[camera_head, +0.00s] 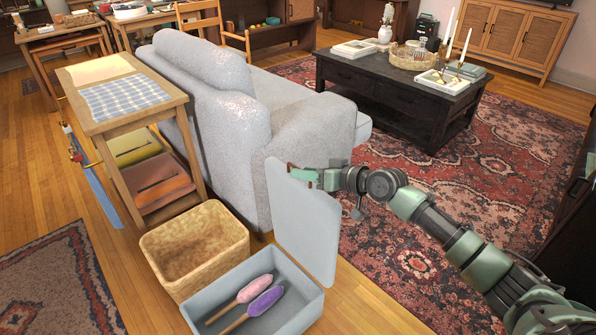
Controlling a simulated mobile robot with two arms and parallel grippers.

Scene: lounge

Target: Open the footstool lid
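The footstool (306,312) is a blue-grey open box at the bottom of the head view. Its lid (305,232) stands raised, close to upright, along the box's far right side. Inside the box lie a pink duster (254,288) and a purple duster (266,301) with wooden handles. My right gripper (303,175) is at the lid's upper edge, with its fingertips at or touching the panel. The view is too small to tell whether the fingers are closed on it. My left gripper is not in view.
A woven basket (195,250) stands directly beside the footstool. A grey sofa (225,120) is just behind the lid. A wooden shelf table (115,65) stands at the left. A dark coffee table (400,95) is farther back on the red rug (470,215). Rug space to the right is clear.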

